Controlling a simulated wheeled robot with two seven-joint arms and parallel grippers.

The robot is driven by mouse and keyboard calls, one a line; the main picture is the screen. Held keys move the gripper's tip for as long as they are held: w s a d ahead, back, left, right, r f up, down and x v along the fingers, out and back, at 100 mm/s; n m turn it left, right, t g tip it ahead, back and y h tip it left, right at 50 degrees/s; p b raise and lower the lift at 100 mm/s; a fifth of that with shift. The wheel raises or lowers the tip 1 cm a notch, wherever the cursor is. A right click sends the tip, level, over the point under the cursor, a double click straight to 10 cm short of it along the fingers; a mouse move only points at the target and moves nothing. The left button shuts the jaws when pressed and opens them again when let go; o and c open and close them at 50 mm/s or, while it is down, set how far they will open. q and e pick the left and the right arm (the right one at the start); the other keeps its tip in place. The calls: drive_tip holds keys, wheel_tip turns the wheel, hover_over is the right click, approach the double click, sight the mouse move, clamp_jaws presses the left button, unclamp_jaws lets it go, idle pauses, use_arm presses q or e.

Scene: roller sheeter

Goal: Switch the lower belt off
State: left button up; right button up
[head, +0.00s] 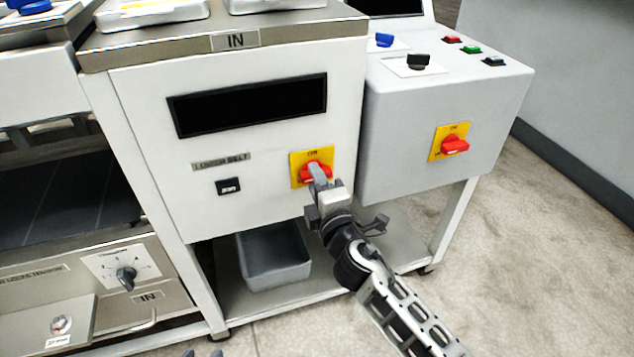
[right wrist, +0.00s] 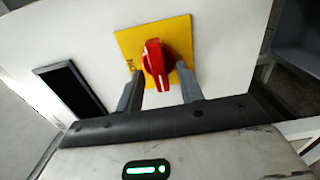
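The lower belt's red rotary switch (head: 305,175) sits on a yellow plate on the white front panel, right of a label that seems to read "LOWER BELT" (head: 221,161). In the right wrist view the red knob (right wrist: 156,65) stands about upright in that picture. My right gripper (head: 317,172) is at the switch and partly hides it. In the right wrist view its fingers (right wrist: 160,82) are apart, one on each side of the knob, with gaps visible; I see no clear contact.
A second red switch on a yellow plate (head: 455,145) is on the grey control box (head: 400,150) to the right. A small black rocker (head: 229,186) sits under the label. A grey bin (head: 273,270) stands on the shelf below. A knob (head: 126,278) is at lower left.

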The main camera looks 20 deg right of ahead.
drive_tip(key=shift+s, duration=0.1)
drive_tip(key=s+b, duration=0.2)
drive_tip(key=s, duration=1.3)
drive_tip(key=shift+s+d, duration=0.25)
drive_tip(key=shift+s, duration=0.15)
